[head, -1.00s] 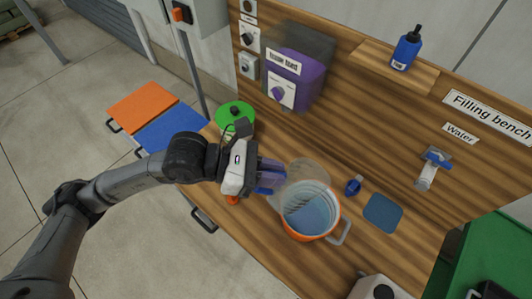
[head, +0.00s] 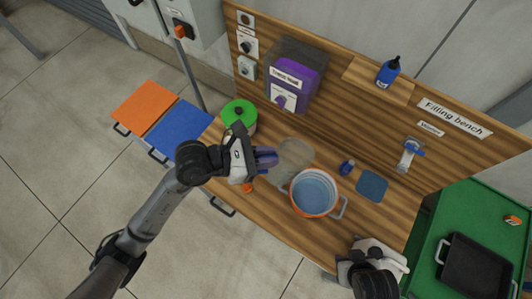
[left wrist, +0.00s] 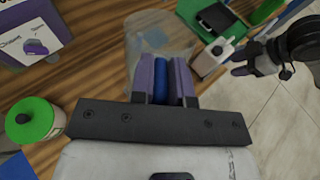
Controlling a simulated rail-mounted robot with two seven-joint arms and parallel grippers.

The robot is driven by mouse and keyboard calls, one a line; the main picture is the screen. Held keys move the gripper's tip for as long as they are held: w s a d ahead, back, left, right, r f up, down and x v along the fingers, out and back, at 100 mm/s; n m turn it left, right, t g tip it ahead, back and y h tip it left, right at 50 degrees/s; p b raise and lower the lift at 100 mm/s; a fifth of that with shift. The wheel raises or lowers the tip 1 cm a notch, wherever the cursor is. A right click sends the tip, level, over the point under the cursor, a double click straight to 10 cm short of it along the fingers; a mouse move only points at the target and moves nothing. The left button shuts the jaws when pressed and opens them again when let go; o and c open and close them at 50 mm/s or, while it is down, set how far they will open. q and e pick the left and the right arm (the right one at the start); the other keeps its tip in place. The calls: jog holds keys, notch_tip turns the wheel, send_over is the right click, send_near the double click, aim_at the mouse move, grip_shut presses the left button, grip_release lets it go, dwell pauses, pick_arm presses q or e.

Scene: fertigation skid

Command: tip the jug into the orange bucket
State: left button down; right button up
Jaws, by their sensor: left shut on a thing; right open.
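The clear jug (head: 297,160) is held above the bench, at the upper left of the orange bucket in the head view. My left gripper (head: 266,157) is shut on its blue handle; in the left wrist view the handle lies between the purple fingers (left wrist: 162,80), with the see-through jug (left wrist: 150,35) beyond. I cannot tell the jug's exact tilt or contents. The orange bucket (head: 313,213) stands upright on the bench, with pale blue inside.
A green-lidded pot (head: 239,112) stands behind my left gripper. A small blue bottle (head: 346,168) and a blue square mat (head: 372,187) lie right of the bucket. A purple dosing unit (head: 292,80), a shelf bottle (head: 388,71) and a tap (head: 410,152) are at the back panel.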

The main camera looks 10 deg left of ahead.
pick_arm(q)
jog(key=shift+s+a+f, duration=0.1)
jog(key=shift+a+f, duration=0.15)
jog(key=shift+f, duration=0.2)
jog(key=shift+s+d+f+m+g+h, duration=0.2)
jog(key=shift+f+m+g+h, duration=0.1)
jog(key=shift+m+g, duration=0.15)
jog(key=shift+a+b, duration=0.1)
jog(key=shift+b, duration=0.4)
jog(key=a+h+b, duration=0.1)
jog(key=b, duration=0.1)
jog(key=a+h+b, duration=0.1)
jog(key=b, duration=0.1)
jog(key=shift+s+b, duration=0.3)
jog(key=shift+b, duration=0.05)
jog(key=shift+s+a+r+t+h+b, duration=0.1)
jog(key=shift+a+r+t+h+b, duration=0.15)
jog(key=shift+a+h+b, duration=0.35)
jog(key=shift+r, duration=0.1)
jog(key=shift+r, duration=0.1)
